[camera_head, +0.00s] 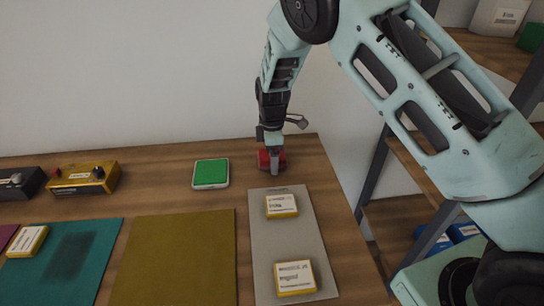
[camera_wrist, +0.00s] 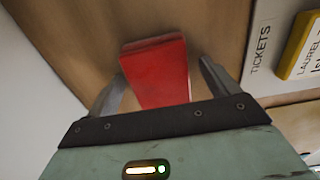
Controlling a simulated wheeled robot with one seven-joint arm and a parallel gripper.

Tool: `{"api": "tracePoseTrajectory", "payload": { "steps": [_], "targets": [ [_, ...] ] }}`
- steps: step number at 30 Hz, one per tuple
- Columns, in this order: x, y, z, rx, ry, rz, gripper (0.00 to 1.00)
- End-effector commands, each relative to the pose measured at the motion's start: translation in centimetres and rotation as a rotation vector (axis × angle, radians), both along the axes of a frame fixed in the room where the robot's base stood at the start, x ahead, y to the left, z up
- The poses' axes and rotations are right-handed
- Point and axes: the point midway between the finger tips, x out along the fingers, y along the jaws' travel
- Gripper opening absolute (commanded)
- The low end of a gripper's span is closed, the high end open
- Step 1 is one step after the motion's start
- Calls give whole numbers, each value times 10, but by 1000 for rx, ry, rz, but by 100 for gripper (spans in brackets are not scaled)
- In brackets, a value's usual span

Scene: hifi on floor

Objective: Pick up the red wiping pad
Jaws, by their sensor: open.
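The red wiping pad (camera_head: 265,159) lies on the wooden table near its back right corner, just behind the grey ticket mat. My gripper (camera_head: 272,160) points down at the pad and partly hides it in the head view. In the wrist view the red pad (camera_wrist: 157,70) sits between the two fingers of my gripper (camera_wrist: 160,80). The fingers are apart, one on each side, with a visible gap to the pad at the right finger. The pad's near end is hidden by the gripper body.
A grey mat (camera_head: 293,226) labelled tickets bears two yellow-edged boxes (camera_head: 281,205). A green-topped pad (camera_head: 211,173) lies to the left. Olive (camera_head: 178,260) and teal (camera_head: 100,255) mats and a yellow control box (camera_head: 83,178) are farther left. A wall stands behind; shelves (camera_head: 400,215) stand at right.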

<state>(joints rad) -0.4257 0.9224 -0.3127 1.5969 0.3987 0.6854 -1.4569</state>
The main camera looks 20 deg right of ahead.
Motion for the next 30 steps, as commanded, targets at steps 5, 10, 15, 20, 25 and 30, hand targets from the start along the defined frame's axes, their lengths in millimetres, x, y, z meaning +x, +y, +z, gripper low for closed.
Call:
{"api": "tracePoseTrajectory", "payload": {
  "steps": [5, 10, 15, 20, 25, 30],
  "targets": [
    [0, 0, 0, 0, 0, 0, 76],
    [0, 0, 0, 0, 0, 0, 38],
    [0, 0, 0, 0, 0, 0, 35],
    [0, 0, 5, 1, -1, 0, 35],
    [1, 0, 32, 2, -5, 0, 35],
    [1, 0, 66, 2, -5, 0, 35]
  ]
}}
